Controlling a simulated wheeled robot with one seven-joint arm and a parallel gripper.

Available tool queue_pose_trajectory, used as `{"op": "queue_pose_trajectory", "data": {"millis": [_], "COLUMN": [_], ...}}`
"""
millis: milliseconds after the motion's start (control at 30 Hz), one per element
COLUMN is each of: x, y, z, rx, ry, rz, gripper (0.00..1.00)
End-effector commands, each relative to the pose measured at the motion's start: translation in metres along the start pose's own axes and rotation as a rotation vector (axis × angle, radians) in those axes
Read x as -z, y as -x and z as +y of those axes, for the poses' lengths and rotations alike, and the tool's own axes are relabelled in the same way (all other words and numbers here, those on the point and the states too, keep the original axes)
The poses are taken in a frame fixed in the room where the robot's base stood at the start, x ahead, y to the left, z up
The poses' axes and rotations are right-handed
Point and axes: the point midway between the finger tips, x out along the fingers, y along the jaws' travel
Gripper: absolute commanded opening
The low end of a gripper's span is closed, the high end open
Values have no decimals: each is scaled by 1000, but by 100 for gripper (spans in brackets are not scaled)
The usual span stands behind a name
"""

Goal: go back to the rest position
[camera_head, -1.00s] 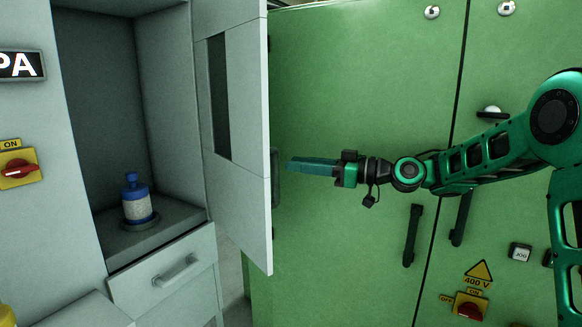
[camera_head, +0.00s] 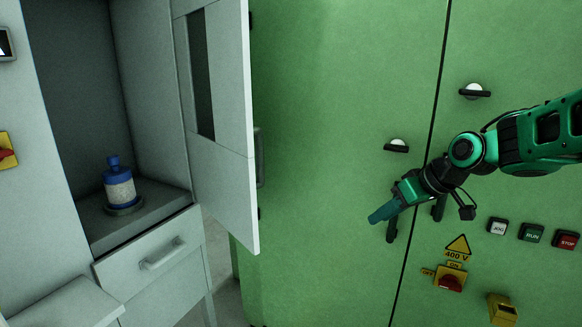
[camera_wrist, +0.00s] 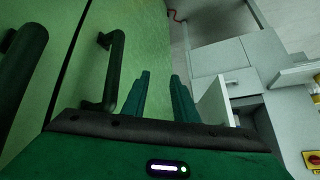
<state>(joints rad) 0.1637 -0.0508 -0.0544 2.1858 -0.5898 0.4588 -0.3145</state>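My gripper (camera_head: 376,216) is in front of the green cabinet (camera_head: 320,130), pointing down and to the left. In the wrist view its two fingers (camera_wrist: 160,78) stand apart with nothing between them, so it is open and empty. The arm is bent and comes in from the right edge of the head view. The gripper is well to the right of the grey cabinet's open door (camera_head: 225,110).
A blue and white bottle (camera_head: 119,186) stands upright in the grey cabinet's open compartment, above a closed drawer (camera_head: 150,262). Dark handles, such as one in the wrist view (camera_wrist: 114,65), stick out near my gripper. Push buttons (camera_head: 532,233) and a yellow switch (camera_head: 450,277) are lower right.

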Motion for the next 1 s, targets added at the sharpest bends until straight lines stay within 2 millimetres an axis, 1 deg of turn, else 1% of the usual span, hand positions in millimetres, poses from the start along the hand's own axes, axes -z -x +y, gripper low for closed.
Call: {"op": "queue_pose_trajectory", "data": {"millis": [33, 67, 100, 167, 200, 233, 267, 300, 333, 367, 400, 500, 533, 600, 700, 733, 833, 1000], "x": [-26, -44, -66, -101, -124, -141, -159, -182, -199, -216, -237, -284, -296, -318, -338, -342, -348, -348], "y": [15, 22, 34, 51, 63, 72, 81, 93, 103, 111, 122, 146, 151, 162, 171, 173, 176, 176], "z": [10, 15, 22, 29, 32, 34, 35, 34, 33, 31, 27, 15, 10, 1, -8, -10, -13, -13], "rx": [-49, -78, -115, -169, -203, -228, -251, -281, -303, -324, -348, -399, -410, -433, -451, -455, -461, -461], "ry": [-63, -106, -164, -255, -318, -366, -415, -481, -533, -583, -649, -800, -840, -918, -993, -1008, -1029, -1029], "rz": [-49, -82, -123, -182, -219, -246, -273, -308, -332, -357, -387, -451, -468, -498, -526, -533, -540, -541], "gripper": [26, 26, 26, 26, 26, 26, 26, 26, 26, 26, 26, 26, 26, 26, 26, 26, 26, 26]}}
